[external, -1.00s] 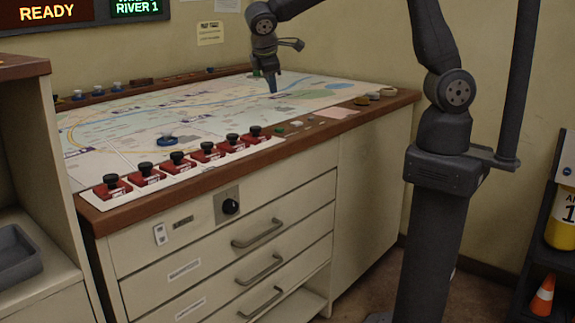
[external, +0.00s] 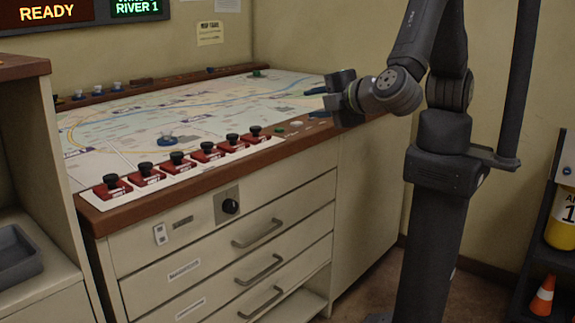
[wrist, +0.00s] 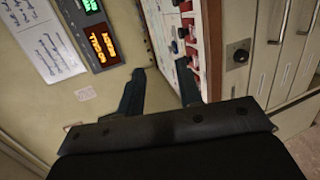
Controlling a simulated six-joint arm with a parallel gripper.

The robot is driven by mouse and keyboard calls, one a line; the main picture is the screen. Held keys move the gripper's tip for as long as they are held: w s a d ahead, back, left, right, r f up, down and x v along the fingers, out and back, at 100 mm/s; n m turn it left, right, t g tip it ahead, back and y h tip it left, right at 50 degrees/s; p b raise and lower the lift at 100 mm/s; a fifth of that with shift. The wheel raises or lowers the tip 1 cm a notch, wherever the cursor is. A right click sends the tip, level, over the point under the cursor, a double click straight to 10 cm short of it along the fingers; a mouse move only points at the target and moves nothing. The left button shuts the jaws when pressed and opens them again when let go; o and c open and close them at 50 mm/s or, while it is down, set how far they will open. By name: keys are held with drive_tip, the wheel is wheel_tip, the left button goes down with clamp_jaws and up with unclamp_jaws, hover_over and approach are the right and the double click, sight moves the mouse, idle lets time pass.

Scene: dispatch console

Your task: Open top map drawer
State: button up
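The console cabinet has several cream drawers on its front. The top map drawer (external: 290,228) is shut, with a grey bar handle (external: 258,233), and a black knob (external: 231,206) sits on the plate at its upper edge. My gripper (external: 318,103) is over the right end of the map table, above and to the right of the handle and well apart from it. In the wrist view my gripper (wrist: 163,85) shows two dark fingers spread apart with nothing between them. The wrist view is tilted; the top handle (wrist: 284,22) and knob (wrist: 240,56) are at the right.
The map top (external: 215,105) carries a row of red boxes with black knobs (external: 177,164) along its front edge. Two lower drawers have similar handles. A traffic cone (external: 543,296) stands on a shelf at far right. Space before the drawers looks clear.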

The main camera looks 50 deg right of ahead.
drive_tip(key=s+a+n+t+y, duration=0.1)
drive_tip(key=s+y, duration=0.1)
drive_tip(key=s, duration=0.3)
approach(266, 235)
drive_tip(key=x, duration=0.8)
drive_tip(key=shift+w, duration=0.1)
clamp_jaws()
